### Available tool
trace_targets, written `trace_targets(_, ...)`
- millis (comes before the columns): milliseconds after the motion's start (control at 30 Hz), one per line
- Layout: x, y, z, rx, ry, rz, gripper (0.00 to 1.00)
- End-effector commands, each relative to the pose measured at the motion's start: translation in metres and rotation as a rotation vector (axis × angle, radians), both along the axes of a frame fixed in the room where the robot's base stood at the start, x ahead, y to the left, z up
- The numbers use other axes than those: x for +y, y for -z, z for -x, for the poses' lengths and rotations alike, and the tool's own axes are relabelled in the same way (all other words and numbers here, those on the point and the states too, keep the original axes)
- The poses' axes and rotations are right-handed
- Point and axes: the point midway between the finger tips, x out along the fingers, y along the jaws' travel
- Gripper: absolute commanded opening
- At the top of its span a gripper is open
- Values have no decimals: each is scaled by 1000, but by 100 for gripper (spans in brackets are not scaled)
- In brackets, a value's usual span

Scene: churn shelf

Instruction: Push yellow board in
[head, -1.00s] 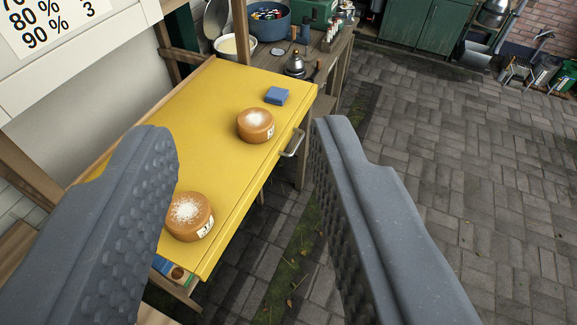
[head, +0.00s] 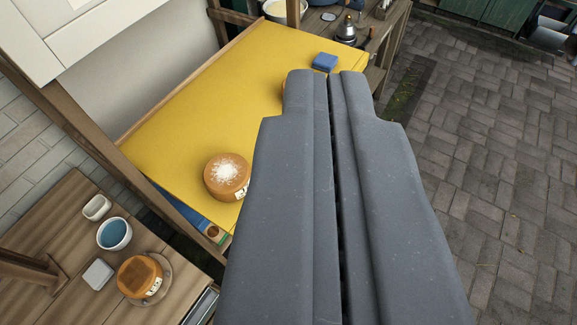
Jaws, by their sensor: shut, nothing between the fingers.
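The yellow board (head: 195,110) sticks out of a wooden shelf frame like a pulled-out drawer. An orange-brown round tub with a white powdery top (head: 227,176) stands on its near part. A second tub is mostly hidden behind my gripper. A blue block (head: 325,62) lies near the board's far right corner. My gripper (head: 327,74) is shut and empty. It covers the board's front edge and handle in the picture, and I cannot tell whether it touches the board.
A wooden table (head: 50,215) at lower left holds a blue bowl (head: 114,233), an orange-brown tub on a plate (head: 140,277) and small white dishes. A metal kettle (head: 347,28) stands on a far bench. Paved floor (head: 490,180) at right is clear.

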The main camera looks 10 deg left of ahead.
Motion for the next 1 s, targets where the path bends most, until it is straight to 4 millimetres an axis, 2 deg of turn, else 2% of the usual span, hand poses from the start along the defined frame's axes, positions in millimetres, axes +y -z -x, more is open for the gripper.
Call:
trace_targets(167, -8, 82, -54, 165, 5, -116, 0)
trace_targets(300, -8, 175, -89, 339, 19, -233, 0)
trace_targets(367, -5, 215, -99, 410, 26, -283, 0)
trace_targets(400, -2, 241, -102, 456, 30, -311, 0)
trace_targets(500, 8, 299, -106, 565, 42, -382, 0)
trace_targets(600, 17, 346, -103, 654, 55, -437, 0)
trace_targets(700, 25, 375, -99, 710, 62, -475, 0)
trace_targets(800, 29, 390, -97, 737, 67, -495, 0)
trace_targets(1000, 32, 402, -101, 745, 69, -501, 0)
